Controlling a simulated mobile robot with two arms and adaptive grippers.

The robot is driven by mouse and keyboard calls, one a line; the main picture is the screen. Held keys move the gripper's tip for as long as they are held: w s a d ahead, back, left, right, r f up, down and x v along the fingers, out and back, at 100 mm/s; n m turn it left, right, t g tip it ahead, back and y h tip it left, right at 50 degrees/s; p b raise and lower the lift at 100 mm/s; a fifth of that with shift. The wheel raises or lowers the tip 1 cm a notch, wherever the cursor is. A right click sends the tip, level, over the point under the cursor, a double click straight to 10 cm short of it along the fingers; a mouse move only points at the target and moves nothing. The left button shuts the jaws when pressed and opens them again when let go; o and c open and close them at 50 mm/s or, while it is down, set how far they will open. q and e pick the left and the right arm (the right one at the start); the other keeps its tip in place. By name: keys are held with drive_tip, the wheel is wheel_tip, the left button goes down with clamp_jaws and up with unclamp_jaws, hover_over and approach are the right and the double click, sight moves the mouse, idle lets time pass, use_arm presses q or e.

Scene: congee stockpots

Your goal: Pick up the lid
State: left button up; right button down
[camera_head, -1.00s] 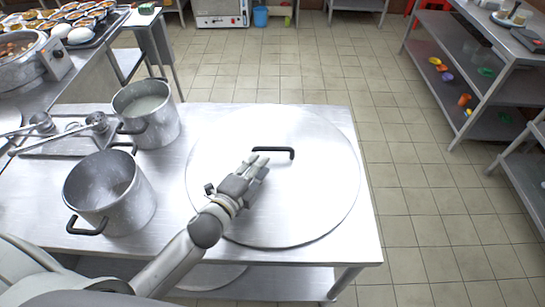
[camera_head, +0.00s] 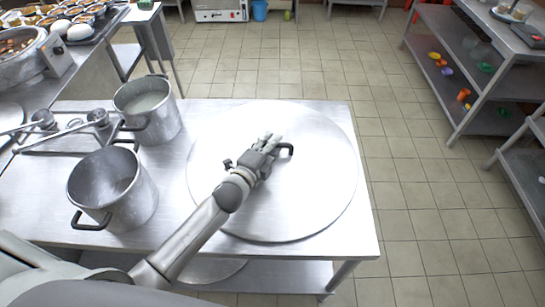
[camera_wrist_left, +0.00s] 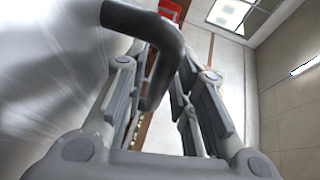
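The lid (camera_head: 310,195) is a large, round, flat metal disc lying on the steel table. Its black bar handle (camera_head: 288,149) is partly hidden behind my left gripper (camera_head: 270,141), which is over the middle of the lid. In the left wrist view, the dark handle (camera_wrist_left: 160,62) reaches in between the two fingers of my left gripper (camera_wrist_left: 160,85). The fingers are apart, with a gap showing beside the handle, so the gripper is open around it. My right gripper is in neither view.
Two metal pots stand left of the lid, one holding pale liquid (camera_head: 150,103) and one nearer (camera_head: 112,190). A steel burner stand (camera_head: 65,132) is beside them. The steel table (camera_head: 345,250) has a free edge on the right, with open floor beyond. Shelves (camera_head: 480,75) stand far right.

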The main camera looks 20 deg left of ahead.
use_arm(q)
clamp_jaws()
drive_tip(key=shift+r, duration=0.2)
